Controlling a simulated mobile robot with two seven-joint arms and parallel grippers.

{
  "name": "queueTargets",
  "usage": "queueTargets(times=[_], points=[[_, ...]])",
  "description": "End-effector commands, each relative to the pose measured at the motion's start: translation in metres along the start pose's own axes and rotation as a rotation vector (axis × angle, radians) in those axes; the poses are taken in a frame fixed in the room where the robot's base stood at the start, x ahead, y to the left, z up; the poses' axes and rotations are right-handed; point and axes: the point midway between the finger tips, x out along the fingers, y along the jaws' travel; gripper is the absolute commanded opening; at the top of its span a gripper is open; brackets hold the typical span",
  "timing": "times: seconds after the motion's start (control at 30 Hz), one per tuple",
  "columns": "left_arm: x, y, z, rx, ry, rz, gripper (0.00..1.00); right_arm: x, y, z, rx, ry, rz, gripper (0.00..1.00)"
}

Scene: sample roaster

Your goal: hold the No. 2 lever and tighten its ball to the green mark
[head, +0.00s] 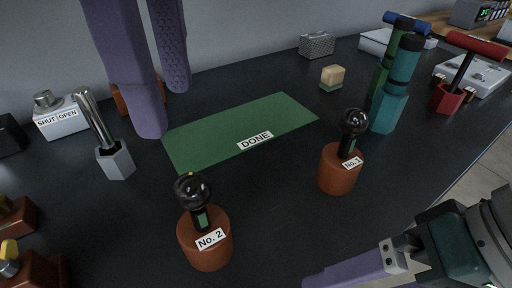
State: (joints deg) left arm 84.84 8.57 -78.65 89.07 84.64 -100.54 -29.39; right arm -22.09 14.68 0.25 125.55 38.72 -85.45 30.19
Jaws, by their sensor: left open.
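The No. 2 lever stands upright at the lower middle: a glossy black ball (192,190) on a short dark stem, in a round copper-brown base (207,258) with a white "No. 2" label. A green patch (202,219) shows on the stem below the ball. My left gripper (165,108) reaches down from the top left with purple fingers, open and empty, behind the No. 2 lever and apart from it. My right gripper (350,270) is at the bottom right; only part of it shows, so its opening is hidden.
A similar No. 1 lever (340,168) stands right of centre. A green "DONE" mat (210,128) lies behind the levers. A metal lever in a grey hex base (116,163) stands left. Teal and red handled tools (465,70) stand at the back right.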

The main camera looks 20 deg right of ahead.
Motion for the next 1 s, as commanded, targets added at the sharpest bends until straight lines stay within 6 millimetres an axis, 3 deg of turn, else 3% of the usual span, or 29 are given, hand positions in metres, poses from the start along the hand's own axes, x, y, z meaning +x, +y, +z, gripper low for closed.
queueTargets(times=[0.3,0.5,0.73,1.0], points=[[0.0,0.0,0.0,0.0,0.001,0.0,0.5,0.007,-0.063,-0.021,0.999,-0.258,-0.412,1.0],[0.0,0.0,0.0,0.0,0.001,0.0,0.5,0.006,-0.08,-0.036,1.453,-0.42,-0.524,1.0],[0.0,0.0,0.0,0.0,0.001,-0.001,0.5,0.011,-0.089,-0.043,1.62,-0.489,-0.559,1.0],[0.0,0.0,0.0,0.0,0.001,-0.001,0.5,0.047,-0.118,-0.046,1.618,-0.492,-0.558,1.0]])
